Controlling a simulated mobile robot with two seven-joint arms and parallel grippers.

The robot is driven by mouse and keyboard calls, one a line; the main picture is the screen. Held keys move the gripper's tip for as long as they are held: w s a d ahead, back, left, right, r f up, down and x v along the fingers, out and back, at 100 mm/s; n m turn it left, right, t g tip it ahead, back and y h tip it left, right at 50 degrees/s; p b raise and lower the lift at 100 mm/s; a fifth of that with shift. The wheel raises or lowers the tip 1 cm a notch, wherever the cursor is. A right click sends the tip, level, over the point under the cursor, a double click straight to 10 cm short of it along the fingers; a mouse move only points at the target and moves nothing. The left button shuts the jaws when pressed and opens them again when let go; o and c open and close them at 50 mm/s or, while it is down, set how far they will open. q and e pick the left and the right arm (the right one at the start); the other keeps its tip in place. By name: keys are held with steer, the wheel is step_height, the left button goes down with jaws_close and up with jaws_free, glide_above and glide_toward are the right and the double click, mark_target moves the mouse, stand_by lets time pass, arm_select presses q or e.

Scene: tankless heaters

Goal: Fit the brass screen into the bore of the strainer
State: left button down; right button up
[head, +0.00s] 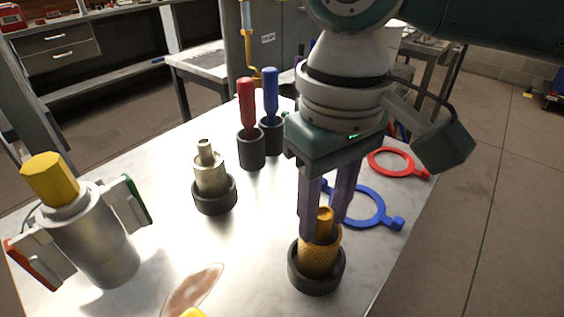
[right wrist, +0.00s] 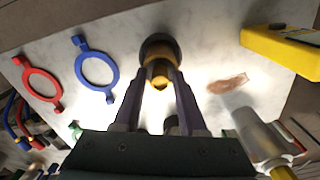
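The brass screen (head: 319,258), a mesh cylinder with a yellow-brass knob, stands upright in a black ring holder (head: 316,284). It also shows in the right wrist view (right wrist: 160,77). My right gripper (head: 325,226) points down, its two dark fingers on either side of the knob; whether they press on it cannot be told. The fingers also show in the right wrist view (right wrist: 161,82). A grey metal cylinder (head: 98,245) with a yellow hexagonal top, probably the strainer, stands at the left; no open bore is visible. My left gripper is not in view.
A stepped metal fitting (head: 211,176) sits in a black holder. Red (head: 248,105) and blue (head: 271,95) handled tools stand behind. Blue (head: 373,222) and red (head: 385,174) ring wrenches lie right. A yellow device (right wrist: 285,50) lies near a brownish patch (head: 192,290).

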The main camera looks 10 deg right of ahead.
jaws_close()
stand_by(1.0)
